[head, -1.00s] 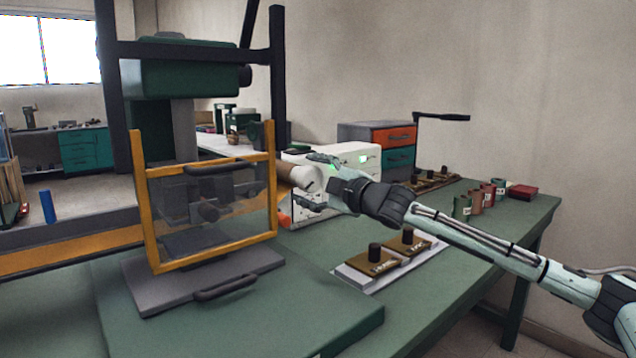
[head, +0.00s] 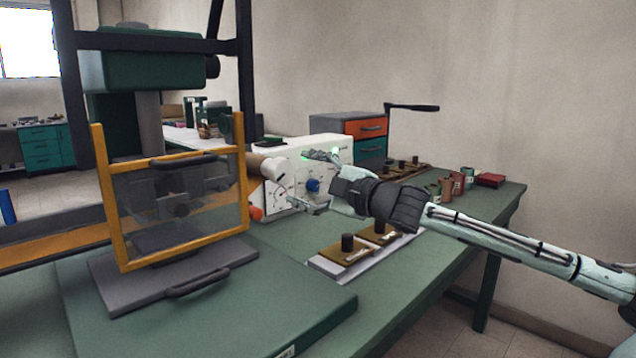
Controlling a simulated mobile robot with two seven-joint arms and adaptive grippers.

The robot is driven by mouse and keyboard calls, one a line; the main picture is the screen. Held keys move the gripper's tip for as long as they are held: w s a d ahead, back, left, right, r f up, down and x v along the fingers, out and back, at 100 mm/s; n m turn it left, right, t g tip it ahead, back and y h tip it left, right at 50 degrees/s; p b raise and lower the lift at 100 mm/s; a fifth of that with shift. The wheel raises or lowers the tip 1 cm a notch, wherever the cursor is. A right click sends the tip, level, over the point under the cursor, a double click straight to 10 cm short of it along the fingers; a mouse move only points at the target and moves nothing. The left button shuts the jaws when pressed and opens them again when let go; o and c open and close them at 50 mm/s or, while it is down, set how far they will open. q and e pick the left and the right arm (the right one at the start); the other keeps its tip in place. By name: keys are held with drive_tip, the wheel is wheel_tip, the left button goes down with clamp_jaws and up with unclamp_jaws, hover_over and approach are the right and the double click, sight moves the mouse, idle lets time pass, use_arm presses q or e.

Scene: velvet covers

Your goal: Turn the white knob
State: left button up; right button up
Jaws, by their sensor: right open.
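A white control box (head: 342,150) stands on the green bench. A rounded white part that looks like the white knob (head: 273,168) sticks out at its left, at the end of a pale brown cylinder. My left gripper is out of view.
A yellow-framed clear guard (head: 243,190) on a grey base stands to the left. A plate with two black-knobbed brown blocks (head: 347,250) lies below my right arm. Cans (head: 457,182) and a drawer unit (head: 365,128) stand farther right and back.

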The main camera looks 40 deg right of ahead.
sight(286, 173)
drive_tip(key=shift+s+d, duration=0.2)
drive_tip(key=shift+s, duration=1.65)
drive_tip(key=shift+w, duration=0.15)
drive_tip(key=shift+w+a+r, duration=0.1)
drive_tip(key=shift+w+a, duration=0.05)
drive_tip(key=shift+w, duration=1.65)
drive_tip(key=shift+w+a+r, duration=0.1)
drive_tip(key=shift+w, duration=1.7)
drive_tip(key=shift+w+a+f, duration=0.1)
drive_tip(key=shift+w+f, duration=0.1)
drive_tip(key=shift+w, duration=1.35)
drive_tip(key=shift+s, duration=0.15)
